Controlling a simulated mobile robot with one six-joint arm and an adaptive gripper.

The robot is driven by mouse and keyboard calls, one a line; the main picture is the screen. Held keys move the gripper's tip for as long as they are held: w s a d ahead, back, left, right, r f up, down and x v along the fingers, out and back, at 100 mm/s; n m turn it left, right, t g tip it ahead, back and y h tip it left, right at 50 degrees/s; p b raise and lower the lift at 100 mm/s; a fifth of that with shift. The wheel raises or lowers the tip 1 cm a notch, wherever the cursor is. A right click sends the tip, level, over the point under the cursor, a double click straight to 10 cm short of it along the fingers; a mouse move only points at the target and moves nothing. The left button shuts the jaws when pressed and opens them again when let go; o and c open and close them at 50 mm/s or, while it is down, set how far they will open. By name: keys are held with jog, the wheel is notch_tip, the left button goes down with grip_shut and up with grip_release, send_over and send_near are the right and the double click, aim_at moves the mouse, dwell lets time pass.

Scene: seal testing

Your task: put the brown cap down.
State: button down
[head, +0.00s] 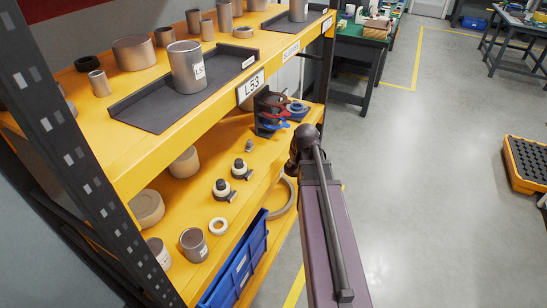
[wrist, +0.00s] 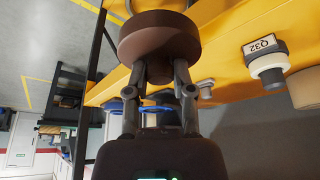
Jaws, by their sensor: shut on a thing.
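In the wrist view the brown cap (wrist: 158,38), a round, dark brown disc with a thick rim, sits between the fingertips of my gripper (wrist: 158,70). The gripper is shut on it and holds it at the top of the picture, in front of the yellow shelf (wrist: 220,32). Whether the cap touches the shelf cannot be told. In the head view my arm reaches toward the lower shelf (head: 205,238), and the cap and fingertips are not visible there.
A white fitting with a Q32 tag (wrist: 268,68) stands right of the cap in the wrist view.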

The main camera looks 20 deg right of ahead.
jog(key=w, duration=0.5)
jog(key=w+f+b, duration=0.1)
jog(key=w, duration=0.8)
jog(key=shift+w+a+f, duration=0.2)
jog(key=shift+w, duration=0.15)
jog(key=shift+w, duration=0.1)
jog(key=shift+w, duration=0.25)
jog(key=shift+w+f+b, duration=0.35)
jog(key=shift+f+b, duration=0.25)
jog(key=shift+b, duration=0.15)
jog(key=shift+f+b, duration=1.25)
jog(key=shift+b, duration=0.05)
jog(key=shift+f, duration=0.15)
jog(key=shift+c, duration=2.4)
grip_release()
